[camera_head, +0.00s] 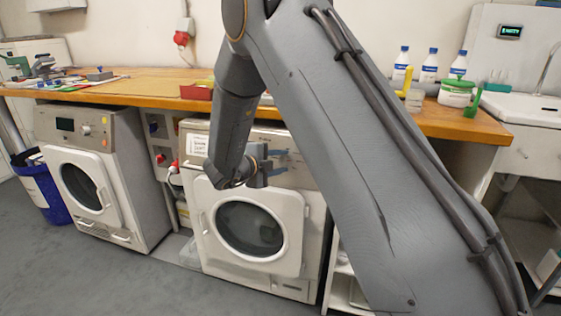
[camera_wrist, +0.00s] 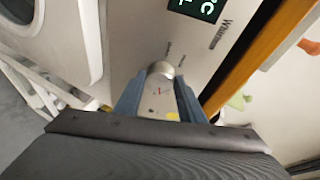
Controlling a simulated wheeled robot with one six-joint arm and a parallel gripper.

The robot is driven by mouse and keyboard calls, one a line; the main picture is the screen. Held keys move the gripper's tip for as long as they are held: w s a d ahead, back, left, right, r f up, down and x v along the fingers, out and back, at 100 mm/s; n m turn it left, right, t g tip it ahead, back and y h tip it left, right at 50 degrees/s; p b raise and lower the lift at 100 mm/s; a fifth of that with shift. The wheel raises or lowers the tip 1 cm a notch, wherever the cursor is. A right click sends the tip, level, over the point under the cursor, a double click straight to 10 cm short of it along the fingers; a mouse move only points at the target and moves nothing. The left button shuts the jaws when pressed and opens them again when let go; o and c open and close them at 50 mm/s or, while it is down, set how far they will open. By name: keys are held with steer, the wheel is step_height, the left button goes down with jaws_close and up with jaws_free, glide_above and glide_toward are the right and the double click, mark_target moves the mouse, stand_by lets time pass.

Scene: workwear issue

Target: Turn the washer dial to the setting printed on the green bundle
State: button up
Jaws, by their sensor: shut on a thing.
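The washer (camera_head: 312,225) stands under the worktop in the middle of the head view, its round door closed. My gripper (camera_head: 284,161) is at its upper front panel, where the dial is hidden from the head view. In the wrist view, the silver dial (camera_wrist: 160,71) lies between the two blue fingers of my gripper (camera_wrist: 159,84), which is shut on it. Small labels beside the dial are too small to read. A dark display (camera_wrist: 208,8) with green characters is cut off by the top edge. I cannot make out a green bundle or its printing.
A second machine (camera_head: 128,185) stands at the left, with a blue bin (camera_head: 40,195) beside it. The wooden worktop (camera_head: 140,80) runs above both machines.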

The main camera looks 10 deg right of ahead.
steer(key=shift+r+m+y, duration=0.15)
steer(key=shift+m+y, duration=0.25)
steer(key=shift+m, duration=1)
steer(key=shift+p, duration=0.3)
steer(key=o, duration=1)
steer(key=shift+o, duration=0.2)
steer(key=v, duration=0.7)
steer(key=shift+s+a+r, duration=0.15)
steer(key=shift+a+r, duration=0.1)
steer(key=shift+r, duration=0.1)
